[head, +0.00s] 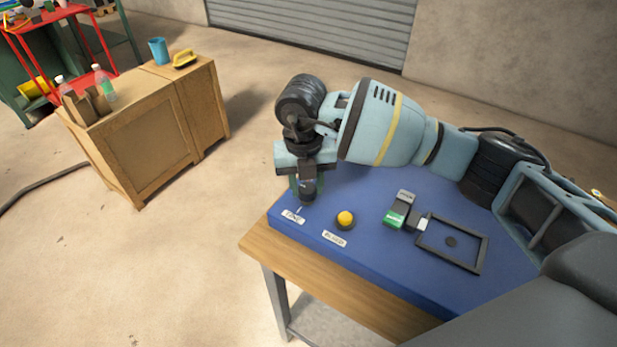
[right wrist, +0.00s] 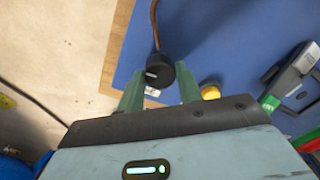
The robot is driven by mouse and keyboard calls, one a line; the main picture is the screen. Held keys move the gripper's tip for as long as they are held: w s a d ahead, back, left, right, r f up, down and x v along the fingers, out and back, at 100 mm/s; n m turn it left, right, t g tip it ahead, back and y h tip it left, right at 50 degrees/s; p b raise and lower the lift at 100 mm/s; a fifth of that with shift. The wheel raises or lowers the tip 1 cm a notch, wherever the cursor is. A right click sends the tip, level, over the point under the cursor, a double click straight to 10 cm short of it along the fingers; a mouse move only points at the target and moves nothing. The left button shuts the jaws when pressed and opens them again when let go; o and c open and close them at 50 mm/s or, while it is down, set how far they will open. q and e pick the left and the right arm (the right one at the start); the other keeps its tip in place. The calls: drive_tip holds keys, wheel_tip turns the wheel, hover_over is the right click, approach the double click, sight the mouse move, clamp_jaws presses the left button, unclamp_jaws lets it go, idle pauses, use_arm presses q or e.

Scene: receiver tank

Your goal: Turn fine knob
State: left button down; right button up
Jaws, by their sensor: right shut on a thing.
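The fine knob (right wrist: 161,75) is a black round knob with a white mark on its top. In the right wrist view it sits between the two green fingers of my right gripper (right wrist: 160,88), which is shut on it. In the head view my right gripper (head: 305,188) points down at the near-left corner of the blue panel (head: 385,262), just above a white label (head: 293,216) that seems to read FINE. The knob is mostly hidden there by the gripper. My left gripper is not in view.
A yellow button (head: 345,218) stands right of the knob, with a second label (head: 334,238) in front. A green-and-grey device (head: 400,212) and a black frame (head: 452,262) lie further right. Wooden cabinets (head: 145,155) stand apart at left; the floor between is clear.

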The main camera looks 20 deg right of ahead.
drive_tip(key=shift+r+m, duration=0.2)
drive_tip(key=shift+m, duration=0.2)
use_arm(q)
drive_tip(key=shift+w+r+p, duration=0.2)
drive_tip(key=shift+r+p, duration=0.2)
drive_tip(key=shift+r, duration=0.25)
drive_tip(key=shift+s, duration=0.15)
use_arm(e)
drive_tip(key=shift+m, duration=0.3)
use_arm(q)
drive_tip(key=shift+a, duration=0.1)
use_arm(e)
drive_tip(key=shift+f, duration=0.1)
drive_tip(key=o, duration=0.8)
drive_tip(key=shift+o, duration=1)
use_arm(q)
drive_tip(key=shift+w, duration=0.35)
